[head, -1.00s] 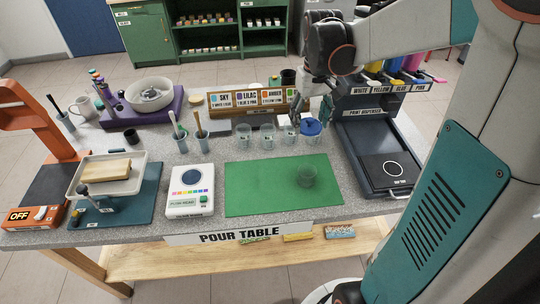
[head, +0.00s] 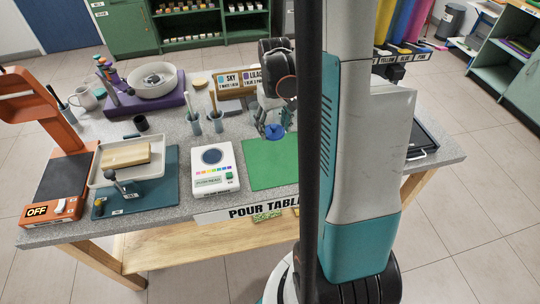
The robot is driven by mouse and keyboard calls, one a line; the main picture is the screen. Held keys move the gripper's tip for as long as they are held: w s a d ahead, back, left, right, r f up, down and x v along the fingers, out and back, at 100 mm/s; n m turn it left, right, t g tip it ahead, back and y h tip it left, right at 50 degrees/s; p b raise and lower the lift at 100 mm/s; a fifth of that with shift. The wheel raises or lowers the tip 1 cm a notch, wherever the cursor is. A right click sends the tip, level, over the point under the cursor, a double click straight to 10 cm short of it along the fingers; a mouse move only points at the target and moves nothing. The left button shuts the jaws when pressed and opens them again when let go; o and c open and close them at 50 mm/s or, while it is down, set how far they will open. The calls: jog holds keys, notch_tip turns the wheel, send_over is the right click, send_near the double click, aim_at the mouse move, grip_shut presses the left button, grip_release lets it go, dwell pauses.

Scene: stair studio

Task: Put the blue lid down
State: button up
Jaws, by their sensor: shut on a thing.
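The blue lid (head: 274,132) is a small round disc near the far edge of the green mat (head: 262,172). My gripper (head: 270,122) is above it, pointing down, and is shut on the lid. The lid appears to be above the mat, but the gap beneath it cannot be told. My arm hides the right part of the mat, the clear cups and most of the print dispenser.
Left of the mat stand a white scale (head: 214,170) and two holders with tools (head: 216,122). Further left are a white tray (head: 125,160) and an orange press (head: 62,135). The visible left part of the mat is bare.

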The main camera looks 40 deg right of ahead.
aim_at(273, 158)
notch_tip(273, 158, down, 12)
jog(key=b, duration=0.3)
jog(key=shift+f, duration=0.15)
jog(key=shift+b, duration=0.35)
jog(key=shift+f, duration=0.2)
jog(key=o, duration=0.8)
jog(key=shift+r, duration=0.1)
notch_tip(273, 158, up, 12)
jog(key=p, duration=0.4)
jog(key=shift+r, duration=0.15)
